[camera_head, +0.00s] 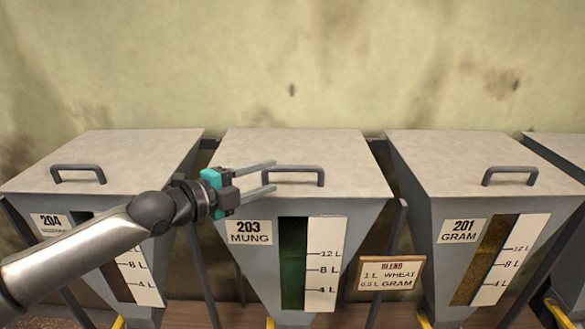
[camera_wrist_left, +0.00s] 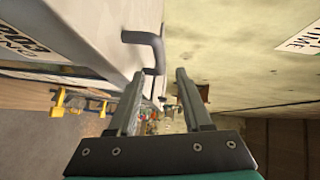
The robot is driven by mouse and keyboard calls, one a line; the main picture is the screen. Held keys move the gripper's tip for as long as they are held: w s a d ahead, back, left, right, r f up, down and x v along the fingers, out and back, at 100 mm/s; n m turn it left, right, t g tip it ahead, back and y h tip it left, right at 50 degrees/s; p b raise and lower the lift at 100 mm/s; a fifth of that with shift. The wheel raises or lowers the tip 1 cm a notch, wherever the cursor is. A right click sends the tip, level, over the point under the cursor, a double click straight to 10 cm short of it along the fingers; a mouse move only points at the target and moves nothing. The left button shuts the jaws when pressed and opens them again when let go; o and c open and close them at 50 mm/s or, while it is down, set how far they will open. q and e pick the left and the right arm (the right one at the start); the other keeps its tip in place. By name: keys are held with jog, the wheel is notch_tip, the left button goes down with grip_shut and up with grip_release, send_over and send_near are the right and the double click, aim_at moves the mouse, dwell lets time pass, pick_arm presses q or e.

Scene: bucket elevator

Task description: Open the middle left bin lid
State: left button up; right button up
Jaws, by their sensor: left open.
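The bin labelled 203 MUNG (camera_head: 246,231), second from the left, has a flat grey lid (camera_head: 335,150) that is closed. A dark bar handle (camera_head: 305,169) stands near the lid's front edge. My left gripper (camera_head: 273,177) is open, with its two fingers pointing right over the lid at the handle's left end. In the left wrist view the handle (camera_wrist_left: 144,38) shows just ahead of the open fingertips (camera_wrist_left: 158,76), its end near the gap between them. I cannot tell whether they touch. My right gripper is not in view.
Bin 204 (camera_head: 110,150) stands to the left and bin 201 GRAM (camera_head: 460,160) to the right, lids closed, with another at the right edge. A BLEND sign (camera_head: 391,274) hangs between 203 and 201. A stained wall (camera_head: 290,60) is behind.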

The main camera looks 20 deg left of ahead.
aim_at(289, 170)
pick_arm(q)
jog(key=shift+p+x, duration=0.3)
jog(key=shift+x, duration=3.6)
jog(key=shift+c, duration=0.2)
grip_shut()
